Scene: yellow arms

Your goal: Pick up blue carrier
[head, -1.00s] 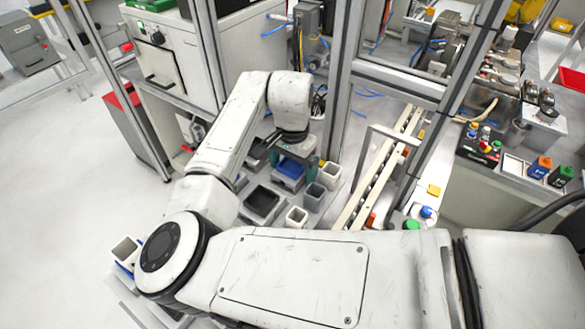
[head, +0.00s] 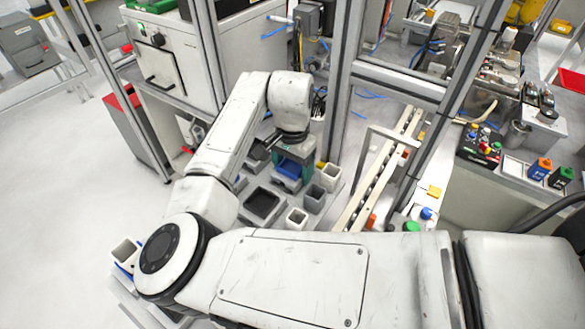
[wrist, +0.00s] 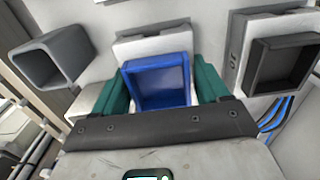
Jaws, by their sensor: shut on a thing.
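The blue carrier (wrist: 158,82) is an open square box, seen in the wrist view between the green fingers of my gripper (wrist: 160,90). The fingers are shut on its left and right sides. In the head view the blue carrier (head: 290,168) shows partly below my wrist, with my gripper (head: 292,160) around it. A pale holder (wrist: 150,42) lies just behind the carrier in the wrist view. I cannot tell whether the carrier is clear of its support.
A conveyor rail (head: 380,170) runs to the right. Metal frame posts (head: 345,90) stand close behind. Open floor (head: 70,220) lies left.

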